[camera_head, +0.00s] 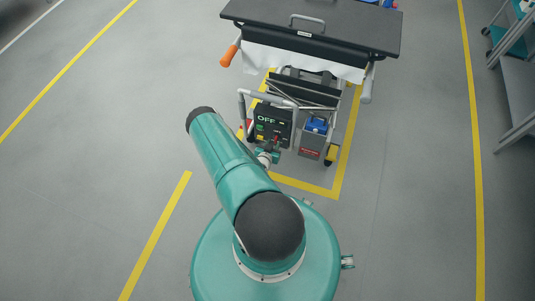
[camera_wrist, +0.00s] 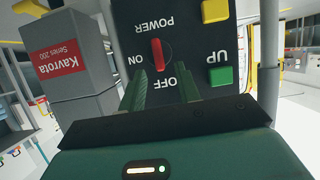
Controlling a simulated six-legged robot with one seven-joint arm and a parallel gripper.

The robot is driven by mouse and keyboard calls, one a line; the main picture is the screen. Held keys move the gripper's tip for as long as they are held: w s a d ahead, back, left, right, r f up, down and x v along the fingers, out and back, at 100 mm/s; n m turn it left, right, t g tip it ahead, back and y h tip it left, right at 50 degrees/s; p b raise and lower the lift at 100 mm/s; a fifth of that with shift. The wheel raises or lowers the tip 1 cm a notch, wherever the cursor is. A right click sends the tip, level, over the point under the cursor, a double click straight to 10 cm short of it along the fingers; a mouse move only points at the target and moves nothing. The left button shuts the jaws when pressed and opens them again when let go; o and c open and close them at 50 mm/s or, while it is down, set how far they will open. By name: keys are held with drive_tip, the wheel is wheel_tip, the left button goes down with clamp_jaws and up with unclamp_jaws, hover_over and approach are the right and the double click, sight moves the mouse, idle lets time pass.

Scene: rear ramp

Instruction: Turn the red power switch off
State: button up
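The red power switch (camera_wrist: 157,54) is a narrow lever on a dark control panel (camera_wrist: 185,45), which appears upside down in the wrist view. It stands nearly vertical in that picture, with the ON label to its lower left and the OFF label to its lower right. My gripper (camera_wrist: 163,78) is open, its two green fingers apart and empty, with the tips just below the switch in the picture.
A green UP button (camera_wrist: 221,76) and a yellow button (camera_wrist: 215,10) are on the same panel. A grey Kavrota box (camera_wrist: 75,60) stands beside it. A dark-topped cart (camera_head: 340,30) with an orange handle (camera_head: 229,56) is behind. Open floor lies left and right.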

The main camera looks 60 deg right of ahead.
drive_tip(key=v, duration=1.1)
drive_tip(key=shift+w+a, duration=0.1)
